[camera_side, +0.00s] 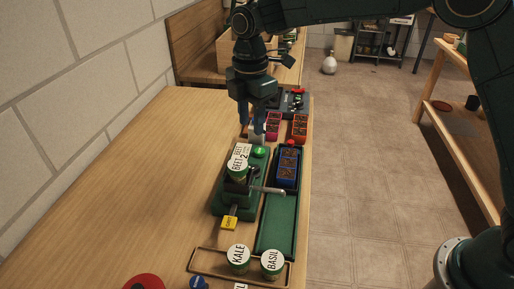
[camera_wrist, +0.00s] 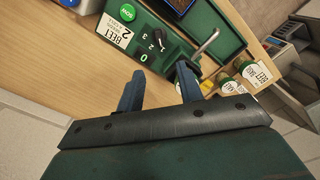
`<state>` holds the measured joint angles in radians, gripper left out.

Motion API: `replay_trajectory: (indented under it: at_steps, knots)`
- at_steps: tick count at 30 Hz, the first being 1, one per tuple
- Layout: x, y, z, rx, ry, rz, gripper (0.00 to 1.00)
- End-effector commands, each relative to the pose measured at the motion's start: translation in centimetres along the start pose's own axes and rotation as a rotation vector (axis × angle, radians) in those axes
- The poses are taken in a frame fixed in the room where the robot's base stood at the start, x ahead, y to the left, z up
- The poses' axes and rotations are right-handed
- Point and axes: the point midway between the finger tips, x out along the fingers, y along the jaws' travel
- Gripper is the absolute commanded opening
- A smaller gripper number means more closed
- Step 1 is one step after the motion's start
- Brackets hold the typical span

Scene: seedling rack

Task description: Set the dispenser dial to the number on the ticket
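The green dispenser (camera_side: 229,203) stands on the bench with a beet jar on top and a lever at its side. In the wrist view, its green panel (camera_wrist: 172,62) carries a small dark dial (camera_wrist: 158,37) with the numerals 0 to 3 around it. Which numeral the dial points to is too small to tell. The white ticket (camera_wrist: 115,31) beside the panel reads BEET and 2 scoops; it also shows in the side view (camera_side: 241,155). My gripper (camera_side: 251,125) is above the dispenser's far end. In the wrist view, its blue fingers (camera_wrist: 160,72) are apart and empty, short of the dial.
A green button (camera_side: 259,152) is beside the ticket. A green track (camera_side: 276,226) runs along the dispenser's right side with a blue seedling tray (camera_side: 287,167) in it. KALE (camera_side: 239,260) and BASIL (camera_side: 272,263) jars stand in front. The bench's left side is clear.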

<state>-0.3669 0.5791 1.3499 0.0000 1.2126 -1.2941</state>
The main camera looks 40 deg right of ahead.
Motion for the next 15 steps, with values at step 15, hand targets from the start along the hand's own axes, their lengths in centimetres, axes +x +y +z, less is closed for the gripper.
replay_trajectory:
  at_steps: [15]
  knots:
    - [2.6, -0.1, 0.0, 0.003, -0.001, -0.003, 0.36]
